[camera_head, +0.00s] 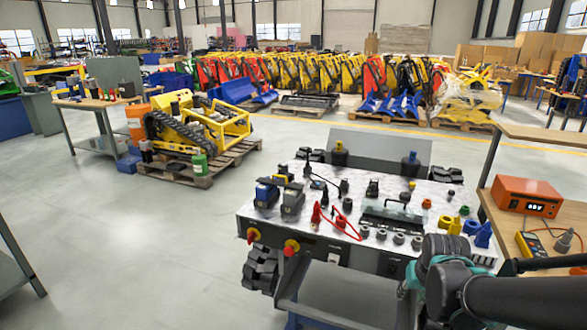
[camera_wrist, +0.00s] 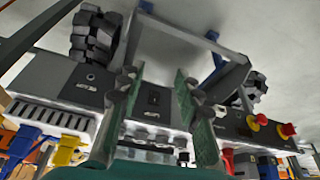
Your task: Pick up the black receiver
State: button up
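A tracked carrier with a white top (camera_head: 340,235) stands in front of me and bears several small parts. A small black block (camera_head: 372,188) sits near the back middle of the top; it may be the black receiver, but I cannot tell for sure. Other dark parts stand nearby, so the receiver is not clearly singled out. In the wrist view my gripper (camera_wrist: 155,95) is open and empty, its two green-padded fingers apart in front of the carrier's front panel (camera_wrist: 77,84). In the head view my arm is at the lower right and hides the fingertips.
A bench with an orange power supply (camera_head: 526,196) and a meter (camera_head: 530,244) is close at right. Floor at left is clear.

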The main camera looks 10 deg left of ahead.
aim_at(282, 169)
jog(key=k+j+z, duration=0.1)
jog(key=j+z, duration=0.2)
jog(key=j, duration=2.35)
